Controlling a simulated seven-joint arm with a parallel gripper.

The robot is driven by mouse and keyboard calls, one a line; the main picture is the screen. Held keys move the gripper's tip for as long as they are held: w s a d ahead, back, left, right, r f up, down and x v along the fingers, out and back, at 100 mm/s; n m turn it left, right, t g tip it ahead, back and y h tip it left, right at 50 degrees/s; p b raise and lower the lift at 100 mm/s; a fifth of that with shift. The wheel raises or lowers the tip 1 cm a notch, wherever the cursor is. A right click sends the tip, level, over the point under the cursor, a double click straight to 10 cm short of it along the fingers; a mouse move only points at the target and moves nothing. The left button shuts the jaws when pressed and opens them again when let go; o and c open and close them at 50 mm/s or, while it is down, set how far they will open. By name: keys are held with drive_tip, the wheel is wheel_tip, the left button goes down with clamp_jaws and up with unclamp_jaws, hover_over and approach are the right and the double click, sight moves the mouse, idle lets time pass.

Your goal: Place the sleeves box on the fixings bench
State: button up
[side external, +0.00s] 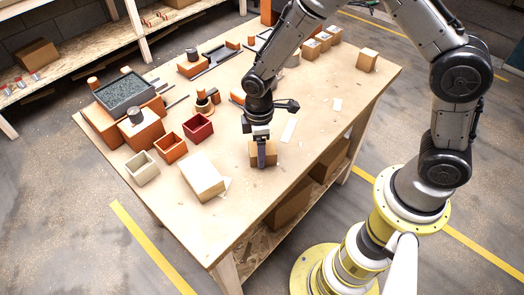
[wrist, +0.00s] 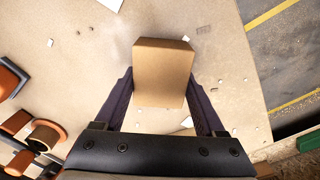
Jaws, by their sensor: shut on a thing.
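A small plain cardboard box (side external: 256,153) is held between the fingers of my gripper (side external: 262,150). In the wrist view the box (wrist: 162,72) sits between the two dark fingers of my gripper (wrist: 159,88), with no label readable, so I cannot tell for certain that it is the sleeves box. The box is at or just above the wooden bench top (side external: 300,185); I cannot tell if it touches. No sign marks this table as the fixings bench. Another small cardboard box (side external: 367,60) stands at the far right corner.
A larger pale box (side external: 202,177), a cream bin (side external: 142,168), an orange bin (side external: 170,148) and a red bin (side external: 198,129) stand to the left. Several small boxes (side external: 311,49) stand at the back. The bench's near right part is clear. Shelving (side external: 75,45) is behind.

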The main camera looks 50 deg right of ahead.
drive_tip(key=shift+r, duration=0.1)
